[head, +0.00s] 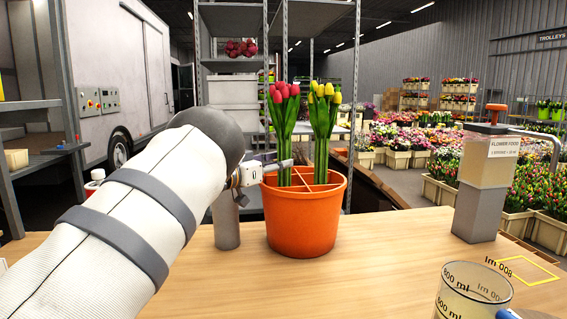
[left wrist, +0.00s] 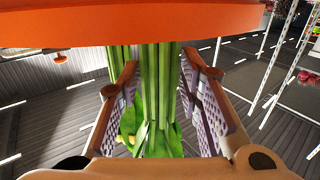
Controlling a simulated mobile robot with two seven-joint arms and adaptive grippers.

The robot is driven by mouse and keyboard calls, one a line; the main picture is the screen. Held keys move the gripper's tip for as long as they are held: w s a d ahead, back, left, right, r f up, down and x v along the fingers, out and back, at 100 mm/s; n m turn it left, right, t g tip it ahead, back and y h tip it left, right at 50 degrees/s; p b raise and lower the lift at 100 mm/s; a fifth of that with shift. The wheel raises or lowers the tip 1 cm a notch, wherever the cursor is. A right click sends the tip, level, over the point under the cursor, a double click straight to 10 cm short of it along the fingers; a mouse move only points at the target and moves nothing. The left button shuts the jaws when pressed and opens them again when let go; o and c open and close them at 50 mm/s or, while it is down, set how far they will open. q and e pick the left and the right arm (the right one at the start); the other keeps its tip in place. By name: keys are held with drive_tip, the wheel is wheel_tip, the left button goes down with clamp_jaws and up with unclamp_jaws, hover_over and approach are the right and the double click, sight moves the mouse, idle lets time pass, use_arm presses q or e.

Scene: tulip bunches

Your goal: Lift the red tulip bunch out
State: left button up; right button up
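The red tulip bunch (head: 284,115) stands upright in the left part of a divided orange pot (head: 305,225), green stems down. A yellow tulip bunch (head: 323,120) stands to its right in the same pot. My left gripper (head: 288,164) reaches in from the left, just above the rim, at the red bunch's stems. In the left wrist view, green stems (left wrist: 158,90) stand between the two open fingers of the gripper (left wrist: 160,68), with gaps showing beside them. The pot's orange rim crosses the top of that view. The lower stems are hidden in the pot. My right gripper is not in view.
A grey cylinder (head: 226,222) stands close left of the pot, under my arm. A flower food dispenser (head: 484,180) stands at the right and a measuring jug (head: 468,292) at the front right. The wooden table (head: 380,250) is clear between them. Metal shelving rises behind the pot.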

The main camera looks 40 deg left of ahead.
sight(270, 90)
use_arm(q)
clamp_jaws()
wheel_tip(270, 90, up, 18)
drive_tip(key=shift+r+p, duration=0.1)
drive_tip(key=shift+p, duration=1.1)
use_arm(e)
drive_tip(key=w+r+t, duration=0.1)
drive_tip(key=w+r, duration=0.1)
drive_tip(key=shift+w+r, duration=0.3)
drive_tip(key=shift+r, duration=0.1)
